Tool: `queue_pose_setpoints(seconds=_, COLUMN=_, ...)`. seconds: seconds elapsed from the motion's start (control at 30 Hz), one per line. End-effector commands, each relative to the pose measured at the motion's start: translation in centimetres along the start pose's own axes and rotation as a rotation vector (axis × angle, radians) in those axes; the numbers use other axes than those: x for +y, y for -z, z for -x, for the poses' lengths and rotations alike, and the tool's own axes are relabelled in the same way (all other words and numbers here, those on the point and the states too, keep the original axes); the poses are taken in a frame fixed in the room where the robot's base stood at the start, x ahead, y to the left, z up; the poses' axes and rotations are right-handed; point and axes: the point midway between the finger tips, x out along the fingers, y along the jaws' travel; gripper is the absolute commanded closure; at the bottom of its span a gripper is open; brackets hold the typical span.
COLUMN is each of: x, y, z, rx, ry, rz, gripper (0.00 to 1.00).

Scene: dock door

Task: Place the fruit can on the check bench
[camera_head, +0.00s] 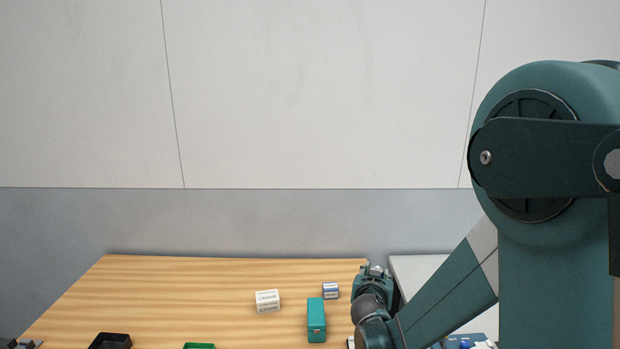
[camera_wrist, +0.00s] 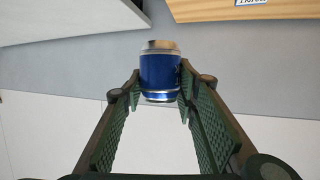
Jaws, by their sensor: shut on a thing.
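The can (camera_wrist: 160,72) shows in the wrist view, blue with bare metal ends. My gripper (camera_wrist: 160,88) is shut on it, with one green ridged finger on each side. Whether its print shows fruit cannot be told. In the head view my gripper (camera_head: 375,271) is at the right edge of the wooden table, by the gap to a pale table; the can cannot be made out there. The wooden table (camera_head: 200,275) and the pale table (camera_head: 415,265) both show, but I cannot tell which is the check bench.
On the wooden table are a white box (camera_head: 267,301), a small blue-and-white box (camera_head: 330,290), a teal box (camera_head: 316,320), a black tray (camera_head: 110,341) and a green item (camera_head: 199,346). The table's left and back areas are clear. My arm covers much of the pale table.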

Motion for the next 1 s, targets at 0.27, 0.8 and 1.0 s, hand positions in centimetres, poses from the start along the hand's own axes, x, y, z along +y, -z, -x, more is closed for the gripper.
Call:
queue_pose_setpoints(seconds=0.27, x=0.0, y=3.8, z=1.4, rx=0.000, ry=0.000, rz=0.000, gripper=0.87)
queue_pose_setpoints(seconds=0.8, x=0.0, y=5.7, z=2.1, rx=0.001, ry=0.000, rz=0.000, gripper=0.87)
queue_pose_setpoints(seconds=1.0, x=0.0, y=5.7, z=2.1, rx=0.001, ry=0.000, rz=0.000, gripper=0.87)
